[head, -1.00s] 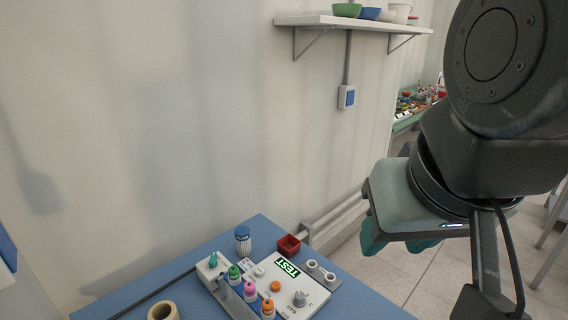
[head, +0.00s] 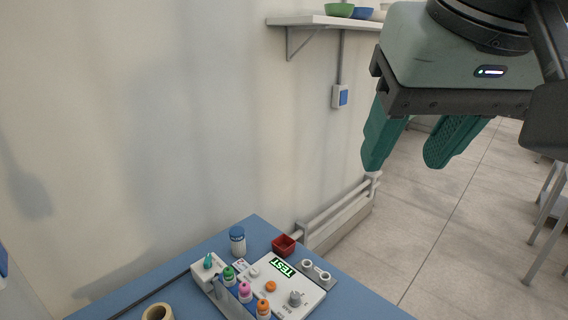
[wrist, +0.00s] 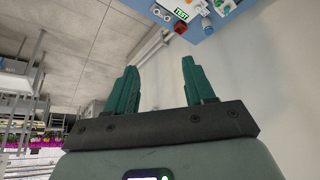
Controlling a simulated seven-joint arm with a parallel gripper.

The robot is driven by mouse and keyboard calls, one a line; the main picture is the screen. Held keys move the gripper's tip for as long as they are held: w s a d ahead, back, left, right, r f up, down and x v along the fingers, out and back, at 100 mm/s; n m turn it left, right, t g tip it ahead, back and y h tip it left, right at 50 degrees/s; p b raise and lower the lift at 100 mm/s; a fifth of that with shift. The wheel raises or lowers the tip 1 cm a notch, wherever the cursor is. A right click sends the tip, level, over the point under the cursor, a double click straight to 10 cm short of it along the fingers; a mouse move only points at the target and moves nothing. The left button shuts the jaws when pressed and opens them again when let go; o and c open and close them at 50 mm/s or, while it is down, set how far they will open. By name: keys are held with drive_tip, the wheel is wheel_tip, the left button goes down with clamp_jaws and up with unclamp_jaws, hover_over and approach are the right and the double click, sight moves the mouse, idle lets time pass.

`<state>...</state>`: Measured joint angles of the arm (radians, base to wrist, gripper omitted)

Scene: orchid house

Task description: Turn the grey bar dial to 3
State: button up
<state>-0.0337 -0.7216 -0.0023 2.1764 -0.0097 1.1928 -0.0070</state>
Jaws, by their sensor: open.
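The grey bar dial (head: 295,298) is a small knob on the pale test panel (head: 262,297), near its lower right corner in the head view. Marks are printed around it, but they are too small to read, so I cannot tell its setting. The panel's display (head: 282,267) reads TEST in green. My gripper (head: 403,167) has teal fingers, apart and empty, high above and to the right of the panel. In the wrist view my gripper (wrist: 160,66) is open with nothing between its fingers, and the panel (wrist: 172,5) shows at the top edge.
The panel is on a blue table (head: 345,303). Nearby are a red box (head: 284,246), a blue-capped jar (head: 238,242), a tape roll (head: 157,313) and a grey rack holding green, pink and orange-topped vials (head: 246,291). A wall shelf (head: 315,21) is behind. Free air separates gripper and table.

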wheel_tip(320, 180, up, 8)
drive_tip(key=n+g, duration=0.6)
drive_tip(key=n, duration=2)
hover_over(295, 294)
wheel_tip(295, 294, down, 59)
drive_tip(key=shift+r, duration=0.1)
clamp_jaws()
